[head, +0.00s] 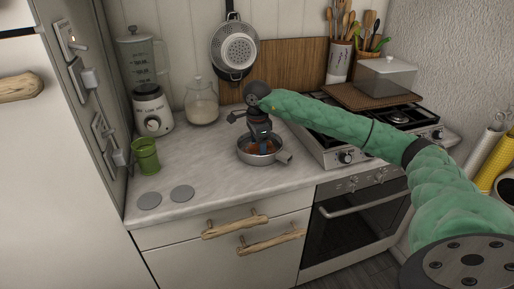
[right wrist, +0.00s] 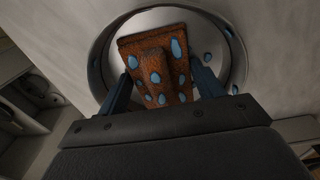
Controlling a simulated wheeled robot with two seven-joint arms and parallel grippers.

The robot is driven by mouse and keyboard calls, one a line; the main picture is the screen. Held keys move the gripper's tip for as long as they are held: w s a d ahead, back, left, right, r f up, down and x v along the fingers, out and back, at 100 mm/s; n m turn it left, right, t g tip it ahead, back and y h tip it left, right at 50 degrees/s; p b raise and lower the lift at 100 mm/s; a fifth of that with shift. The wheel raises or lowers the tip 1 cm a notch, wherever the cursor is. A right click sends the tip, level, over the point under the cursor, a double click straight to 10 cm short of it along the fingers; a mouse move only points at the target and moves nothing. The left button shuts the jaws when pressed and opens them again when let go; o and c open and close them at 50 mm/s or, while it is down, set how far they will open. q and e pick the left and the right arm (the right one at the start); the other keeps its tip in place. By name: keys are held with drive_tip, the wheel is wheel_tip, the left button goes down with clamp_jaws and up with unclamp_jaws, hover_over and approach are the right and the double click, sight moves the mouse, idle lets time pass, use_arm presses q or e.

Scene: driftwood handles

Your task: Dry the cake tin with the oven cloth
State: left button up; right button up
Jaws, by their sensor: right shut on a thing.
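The cake tin (head: 245,156) is a round, shiny metal pan on the pale marble counter, left of the stove. In the right wrist view the tin (right wrist: 240,68) shows blue drop-like spots on its inner wall. The oven cloth (right wrist: 155,67) is orange-brown with blue spots. My right gripper (head: 261,138) points down into the tin from above. In the right wrist view its fingers (right wrist: 158,90) are on both sides of the cloth and shut on it, with the cloth inside the tin. Whether the cloth touches the tin's floor is unclear. My left gripper is not in view.
A blender (head: 150,105), a glass jar (head: 201,102) and a green cup (head: 146,156) stand to the left. Two grey discs (head: 182,193) lie near the front edge. The stove (head: 345,150) is to the right. The counter's front middle is clear.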

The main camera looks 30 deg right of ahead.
drive_tip(key=shift+d+f, duration=0.15)
drive_tip(key=shift+r+p, duration=0.8)
drive_tip(key=shift+r, duration=2.25)
drive_tip(key=shift+r+p, duration=0.6)
drive_tip(key=shift+r, duration=0.95)
drive_tip(key=shift+f, duration=0.1)
drive_tip(key=shift+d+f+b, duration=0.15)
drive_tip(key=shift+f+b, duration=2.3)
drive_tip(key=shift+f, duration=1)
